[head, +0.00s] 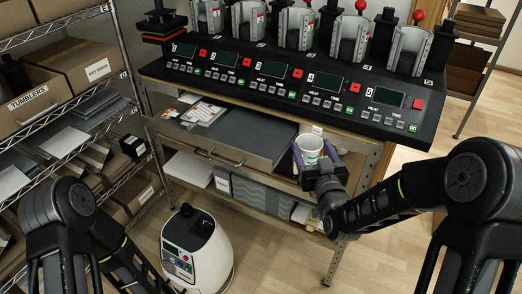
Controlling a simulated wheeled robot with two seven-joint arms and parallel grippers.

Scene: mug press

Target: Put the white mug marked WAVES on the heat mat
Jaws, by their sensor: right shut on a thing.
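The fingers are shut on either side of the mug, at the right front of the workbench, below the press panel. I cannot tell for sure which thing is the heat mat. A dark grey flat slab (245,137) lies left of the mug, apart from it. My left arm is at the lower left; its gripper is out of view.
A row of several mug presses (352,40) stands on a black panel (300,88) with displays and buttons. Papers (203,113) lie left of the slab. A shelf with boxes (90,65) is at left. A white rounded machine (197,245) stands on the floor.

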